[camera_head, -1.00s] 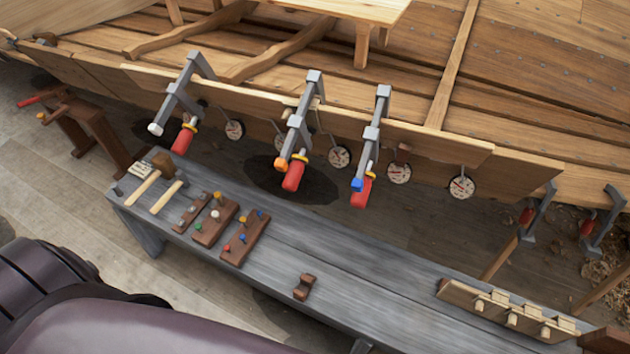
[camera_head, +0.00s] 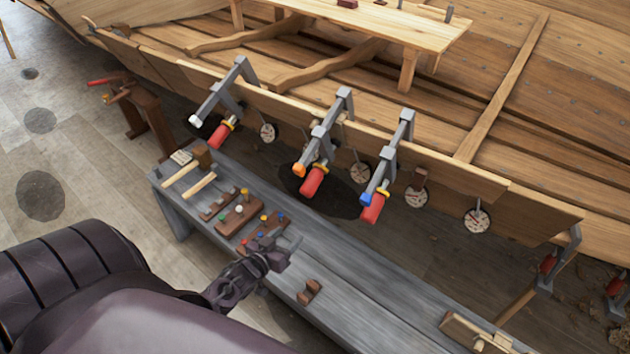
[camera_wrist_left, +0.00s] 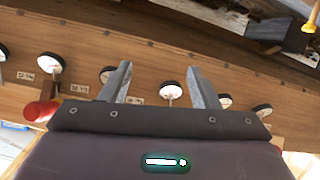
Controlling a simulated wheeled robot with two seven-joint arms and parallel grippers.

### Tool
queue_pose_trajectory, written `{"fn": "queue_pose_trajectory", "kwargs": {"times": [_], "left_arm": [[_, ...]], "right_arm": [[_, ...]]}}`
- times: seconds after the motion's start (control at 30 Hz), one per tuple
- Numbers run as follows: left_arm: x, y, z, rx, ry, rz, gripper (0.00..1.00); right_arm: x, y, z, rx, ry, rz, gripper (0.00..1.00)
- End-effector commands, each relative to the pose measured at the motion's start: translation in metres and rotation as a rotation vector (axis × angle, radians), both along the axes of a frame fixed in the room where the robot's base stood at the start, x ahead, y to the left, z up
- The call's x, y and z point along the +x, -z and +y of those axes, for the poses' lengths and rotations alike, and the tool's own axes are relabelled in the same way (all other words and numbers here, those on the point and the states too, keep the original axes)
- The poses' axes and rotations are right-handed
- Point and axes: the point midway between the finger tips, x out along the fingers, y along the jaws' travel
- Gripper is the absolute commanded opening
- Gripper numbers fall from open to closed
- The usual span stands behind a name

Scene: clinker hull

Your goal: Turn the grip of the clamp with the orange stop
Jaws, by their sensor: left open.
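The clamp with the orange stop (camera_head: 299,170) is the middle one of three grey clamps on the hull's plank edge in the head view. Its red grip (camera_head: 314,181) hangs at the lower end, slanted. My left gripper (camera_head: 284,248) is over the bench, below and left of that grip, apart from it and empty. In the left wrist view its two fingers (camera_wrist_left: 160,84) are spread, facing the plank with dials. A red grip (camera_wrist_left: 42,108) shows at the left there; I cannot tell whose. My right gripper is not in view.
A clamp with a white stop (camera_head: 195,121) is to the left and one with a blue stop (camera_head: 366,199) to the right. The grey bench (camera_head: 375,300) bears pegged wooden blocks (camera_head: 238,216), mallets and a brown block (camera_head: 309,292). Round dials (camera_head: 477,220) hang along the plank.

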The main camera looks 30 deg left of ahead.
Motion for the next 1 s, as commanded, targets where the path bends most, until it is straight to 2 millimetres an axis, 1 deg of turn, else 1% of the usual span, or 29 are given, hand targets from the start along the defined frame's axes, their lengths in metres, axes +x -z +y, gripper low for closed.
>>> {"fn": "queue_pose_trajectory", "kwargs": {"times": [0.03, 0.1, 0.2, 0.3, 0.43, 0.7, 0.8, 0.9, 1.0], "left_arm": [[0.014, -0.04, 0.0, -0.025, 0.018, -0.091, 0.56], [0.025, -0.081, -0.004, -0.067, 0.04, -0.189, 0.56], [0.034, -0.117, -0.008, -0.104, 0.065, -0.274, 0.56], [0.038, -0.133, -0.011, -0.121, 0.077, -0.31, 0.56], [0.05, -0.136, -0.012, -0.125, 0.079, -0.318, 0.56], [0.092, -0.136, -0.015, -0.123, 0.078, -0.316, 0.56], [0.104, -0.135, -0.016, -0.123, 0.078, -0.315, 0.56], [0.111, -0.134, -0.017, -0.124, 0.078, -0.314, 0.56], [0.114, -0.134, -0.017, -0.123, 0.077, -0.313, 0.56]], "right_arm": [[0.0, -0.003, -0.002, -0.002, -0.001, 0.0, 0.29], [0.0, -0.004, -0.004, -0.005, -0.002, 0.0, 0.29], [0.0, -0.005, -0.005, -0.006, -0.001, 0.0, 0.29], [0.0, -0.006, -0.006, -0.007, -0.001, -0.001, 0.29], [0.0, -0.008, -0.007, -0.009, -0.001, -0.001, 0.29], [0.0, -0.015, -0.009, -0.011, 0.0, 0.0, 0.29], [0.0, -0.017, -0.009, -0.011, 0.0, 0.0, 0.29], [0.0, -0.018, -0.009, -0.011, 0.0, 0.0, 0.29], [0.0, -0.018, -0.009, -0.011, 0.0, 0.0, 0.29]]}}
